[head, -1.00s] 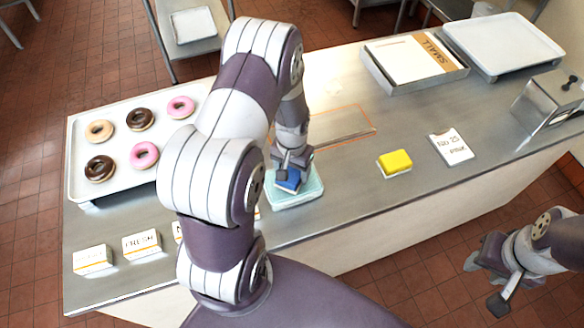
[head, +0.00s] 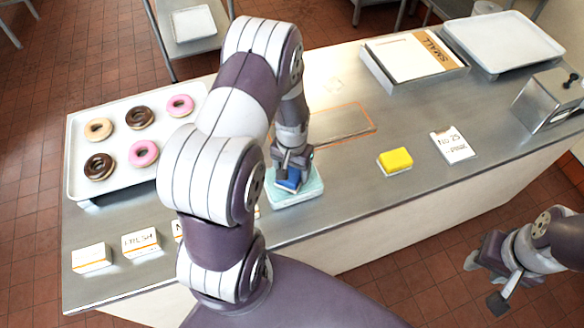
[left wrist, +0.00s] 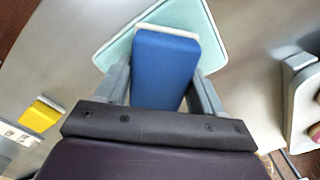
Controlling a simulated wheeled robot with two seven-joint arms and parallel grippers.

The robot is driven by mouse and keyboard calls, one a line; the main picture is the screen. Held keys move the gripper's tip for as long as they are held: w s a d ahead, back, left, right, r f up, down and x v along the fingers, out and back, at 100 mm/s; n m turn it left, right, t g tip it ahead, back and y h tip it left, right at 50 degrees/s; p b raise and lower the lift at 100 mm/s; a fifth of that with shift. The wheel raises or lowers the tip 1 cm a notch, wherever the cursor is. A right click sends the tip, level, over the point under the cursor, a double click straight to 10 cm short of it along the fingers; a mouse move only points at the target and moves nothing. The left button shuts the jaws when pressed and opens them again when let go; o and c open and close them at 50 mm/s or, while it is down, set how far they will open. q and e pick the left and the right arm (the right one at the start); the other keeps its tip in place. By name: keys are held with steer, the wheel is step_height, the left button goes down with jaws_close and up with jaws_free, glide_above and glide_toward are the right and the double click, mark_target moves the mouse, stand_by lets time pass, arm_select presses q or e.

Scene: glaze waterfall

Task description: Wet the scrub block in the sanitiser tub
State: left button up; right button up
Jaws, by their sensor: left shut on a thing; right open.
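The scrub block (head: 291,181) is blue with a pale edge; it also shows large in the left wrist view (left wrist: 164,70). My left gripper (head: 291,168) is shut on it. The block is over the pale aqua sanitiser tub (head: 308,194), whose rim also shows in the left wrist view (left wrist: 208,45). I cannot tell whether the block touches the liquid, as the gripper hides part of the tub. My right gripper (head: 503,285) is open and empty, off the counter's front edge at the lower right.
A tray of donuts (head: 80,172) lies at the left, with several small label cards (head: 141,242) before it. A yellow block (head: 396,159), a written card (head: 453,146), a box marked SMALL (head: 415,60) and a metal dispenser (head: 548,100) stand right. The counter between tub and yellow block is clear.

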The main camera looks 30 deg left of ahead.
mark_target(292, 170)
arm_select(q)
steer(key=shift+f, duration=0.35)
stand_by(1.0)
steer(key=shift+s, duration=0.1)
step_height(292, 170, up, 7)
steer(key=p, duration=0.6)
steer(key=shift+f, duration=0.1)
